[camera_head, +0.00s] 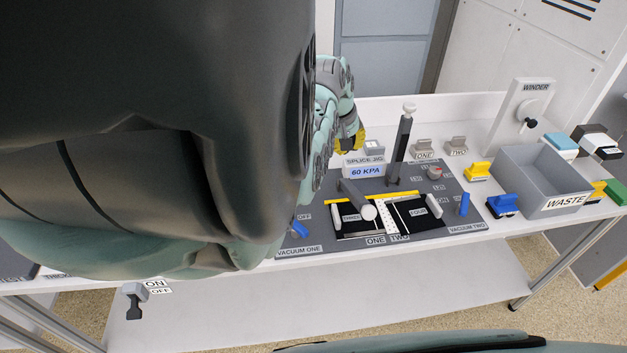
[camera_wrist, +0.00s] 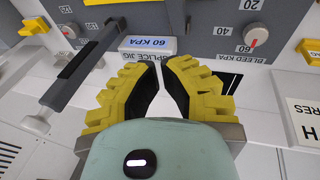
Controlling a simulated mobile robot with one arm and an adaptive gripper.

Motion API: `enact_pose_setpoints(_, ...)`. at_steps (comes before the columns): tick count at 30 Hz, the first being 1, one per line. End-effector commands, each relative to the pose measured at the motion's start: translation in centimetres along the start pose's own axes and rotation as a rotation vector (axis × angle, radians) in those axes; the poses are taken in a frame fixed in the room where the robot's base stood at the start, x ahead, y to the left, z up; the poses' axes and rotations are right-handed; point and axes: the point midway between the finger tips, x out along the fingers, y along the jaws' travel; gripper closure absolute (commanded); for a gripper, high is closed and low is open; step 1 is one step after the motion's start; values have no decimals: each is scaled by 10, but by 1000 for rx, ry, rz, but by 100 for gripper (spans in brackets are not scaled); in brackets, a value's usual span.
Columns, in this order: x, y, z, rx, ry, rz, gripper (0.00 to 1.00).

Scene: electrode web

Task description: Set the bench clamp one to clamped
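In the head view, two grey clamp-like blocks labelled ONE (camera_head: 424,155) and TWO (camera_head: 458,150) stand at the back of the bench. ONE and TWO also appear on labels at the front of the splice jig (camera_head: 290,248), so I cannot tell for sure which part is bench clamp one. My gripper (camera_head: 350,142) is behind the jig, left of the grey blocks, mostly hidden by my arm. In the wrist view my gripper (camera_wrist: 161,72) has two yellow fingers slightly apart with nothing between them. The SPLICE JIG label and 60 KPA display (camera_wrist: 165,45) lie beyond the fingertips.
A tall dark post (camera_head: 401,145) with a white knob rises beside the display. A grey WASTE bin (camera_head: 568,187), yellow block (camera_head: 477,171) and blue block (camera_head: 502,204) stand to the right. The WINDER panel (camera_head: 520,115) is behind. My arm hides the bench's left part.

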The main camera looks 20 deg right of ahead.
Motion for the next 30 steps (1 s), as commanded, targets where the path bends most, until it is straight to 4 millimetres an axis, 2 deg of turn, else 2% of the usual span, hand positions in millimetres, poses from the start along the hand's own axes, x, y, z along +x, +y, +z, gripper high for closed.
enact_pose_setpoints(1,-34,3,3,-31,-95,-17,100)
enact_pose_setpoints(3,-56,10,24,-39,-235,-46,100)
enact_pose_setpoints(7,-93,18,52,-40,-420,-100,100)
enact_pose_setpoints(11,-110,18,67,-38,-513,-134,100)
enact_pose_setpoints(14,-110,18,73,-37,-535,-142,100)
enact_pose_setpoints(17,-100,16,78,-36,-536,-141,100)
enact_pose_setpoints(27,-39,8,114,-30,-534,-142,100)
enact_pose_setpoints(28,-43,10,114,-32,-537,-143,100)
enact_pose_setpoints(30,-36,10,119,-32,-536,-142,100)
